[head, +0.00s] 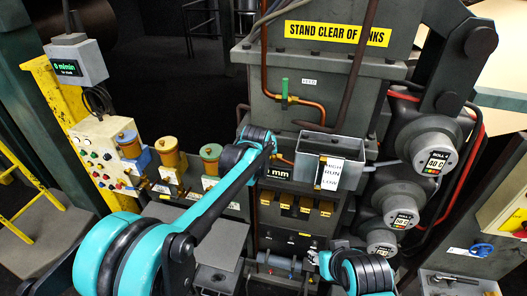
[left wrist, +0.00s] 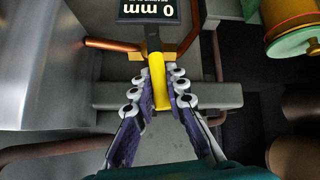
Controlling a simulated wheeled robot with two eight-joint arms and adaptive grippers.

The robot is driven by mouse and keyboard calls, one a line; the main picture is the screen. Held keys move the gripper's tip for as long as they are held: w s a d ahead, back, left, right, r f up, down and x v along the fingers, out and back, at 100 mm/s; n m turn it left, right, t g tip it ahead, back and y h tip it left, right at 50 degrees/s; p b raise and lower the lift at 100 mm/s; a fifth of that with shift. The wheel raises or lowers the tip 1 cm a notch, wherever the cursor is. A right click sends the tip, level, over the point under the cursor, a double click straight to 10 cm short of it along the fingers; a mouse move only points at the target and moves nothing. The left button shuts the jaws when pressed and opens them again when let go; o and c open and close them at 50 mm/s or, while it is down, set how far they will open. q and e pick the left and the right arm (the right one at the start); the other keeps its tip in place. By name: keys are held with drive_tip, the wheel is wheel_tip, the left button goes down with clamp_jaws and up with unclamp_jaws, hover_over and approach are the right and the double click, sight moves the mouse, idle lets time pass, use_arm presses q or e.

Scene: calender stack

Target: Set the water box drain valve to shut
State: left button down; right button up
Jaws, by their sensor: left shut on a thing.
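The water box (head: 323,143) is a grey open-topped metal box with a white paper label on its front. Its smooth grey side (left wrist: 45,60) fills the left of the left wrist view. There, a copper pipe (left wrist: 108,43) runs from beside it to a small brass valve body. A yellow valve lever (left wrist: 158,72) points down the picture from that body, roughly across the pipe. My left gripper (left wrist: 158,88) is shut on the lever, with a purple-padded finger on each side. In the head view, my left arm hides the valve.
A "0 mm" display (left wrist: 155,10) sits close beyond the lever. A green-handled valve (head: 285,94) stands on a copper pipe above. Grey rolls (head: 425,150) and red hoses are at the right. Several colored-top cylinders (head: 168,152) stand left, near a button panel (head: 105,150).

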use_arm(q)
drive_tip(key=shift+s+d+y, duration=0.2)
drive_tip(key=shift+d+y, duration=0.25)
drive_tip(key=shift+y, duration=0.05)
drive_tip(key=shift+f+m, duration=0.1)
drive_tip(key=shift+m, duration=0.2)
drive_tip(key=c, duration=1.5)
unclamp_jaws()
drive_tip(key=d+v, duration=0.1)
drive_tip(key=v, duration=1.1)
drive_tip(key=shift+s+a, duration=0.15)
drive_tip(key=shift+a, duration=0.25)
drive_tip(key=shift+f, duration=0.1)
